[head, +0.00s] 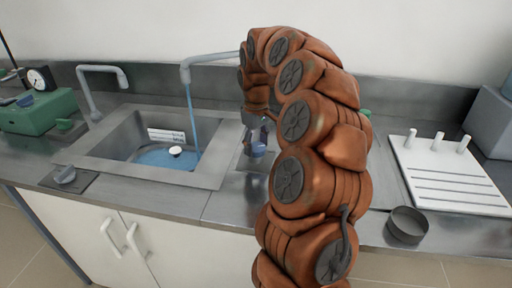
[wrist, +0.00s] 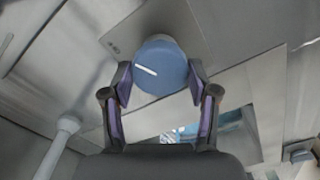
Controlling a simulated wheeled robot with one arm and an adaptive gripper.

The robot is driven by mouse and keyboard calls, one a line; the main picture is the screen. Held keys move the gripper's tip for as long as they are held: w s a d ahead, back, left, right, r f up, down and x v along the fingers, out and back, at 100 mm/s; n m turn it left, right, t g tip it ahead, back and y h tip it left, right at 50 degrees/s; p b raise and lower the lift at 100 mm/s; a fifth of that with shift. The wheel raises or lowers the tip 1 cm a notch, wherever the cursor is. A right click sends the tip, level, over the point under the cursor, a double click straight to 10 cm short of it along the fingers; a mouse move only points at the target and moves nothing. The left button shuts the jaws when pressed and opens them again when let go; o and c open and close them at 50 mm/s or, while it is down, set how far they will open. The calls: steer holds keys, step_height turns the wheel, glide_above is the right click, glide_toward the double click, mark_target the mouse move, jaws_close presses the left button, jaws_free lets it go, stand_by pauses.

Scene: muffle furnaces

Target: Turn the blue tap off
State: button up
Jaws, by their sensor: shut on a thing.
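The blue tap is a round blue knob (wrist: 160,68) with a white line on its top. It stands on a metal plate (wrist: 120,38) beside the sink. My gripper (wrist: 158,80) is shut on the knob, with one finger on each side of it in the wrist view. In the head view the blue knob (head: 258,148) shows just left of my arm, under my gripper (head: 257,132). A grey spout (head: 212,58) pours a blue stream of water (head: 193,120) into the sink (head: 105,158), which holds some water.
A second grey spout (head: 102,75) and a grey knob (head: 66,175) are at the left. A green device (head: 40,112) and a dial gauge (head: 40,78) stand at the back left. A white pegged board (head: 450,175) and a dark round dish (head: 407,225) are at the right.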

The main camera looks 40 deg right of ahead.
mark_target(256, 147)
steer(key=shift+m+b, duration=1.45)
steer(key=shift+m, duration=1.05)
steer(key=o, duration=1.2)
steer(key=shift+c, duration=0.2)
steer(key=shift+r, duration=0.1)
steer(key=shift+r, duration=3.65)
